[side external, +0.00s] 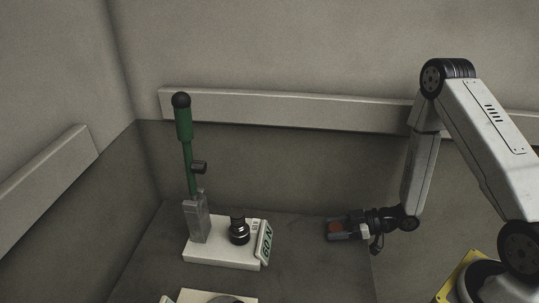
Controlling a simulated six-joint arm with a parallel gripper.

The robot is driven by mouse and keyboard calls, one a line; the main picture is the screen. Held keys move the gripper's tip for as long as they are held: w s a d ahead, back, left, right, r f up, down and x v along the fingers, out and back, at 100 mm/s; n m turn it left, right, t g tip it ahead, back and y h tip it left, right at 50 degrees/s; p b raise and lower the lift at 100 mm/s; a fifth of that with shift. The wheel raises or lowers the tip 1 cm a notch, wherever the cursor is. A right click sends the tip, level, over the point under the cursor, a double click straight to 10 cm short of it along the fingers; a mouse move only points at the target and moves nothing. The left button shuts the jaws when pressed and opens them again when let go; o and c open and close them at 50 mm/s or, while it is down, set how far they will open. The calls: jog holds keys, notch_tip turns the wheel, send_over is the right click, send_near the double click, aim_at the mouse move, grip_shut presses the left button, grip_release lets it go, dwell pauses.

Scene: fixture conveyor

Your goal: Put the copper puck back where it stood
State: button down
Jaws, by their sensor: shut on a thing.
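My gripper (332,230) reaches in from the right, pointing left, above the right part of the dark table (310,275). It is shut on the copper puck (336,227), which shows as a small orange-brown patch between the dark fingers. The fingers hide much of the puck. I cannot tell how high above the table it is. The place where the puck stood is not marked in this view.
A white base (210,254) left of my gripper carries an upright green lever (187,155), a black knob (239,229) and a "60 N" sign (265,243). Another white plate (187,297) is cut off at the bottom edge. Walls enclose the table; its middle is clear.

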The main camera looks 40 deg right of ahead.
jog(key=shift+f, duration=0.6)
dwell(0.8)
jog(key=shift+c, duration=0.2)
grip_release()
jog(key=shift+d, duration=0.1)
jog(key=shift+v, duration=3.8)
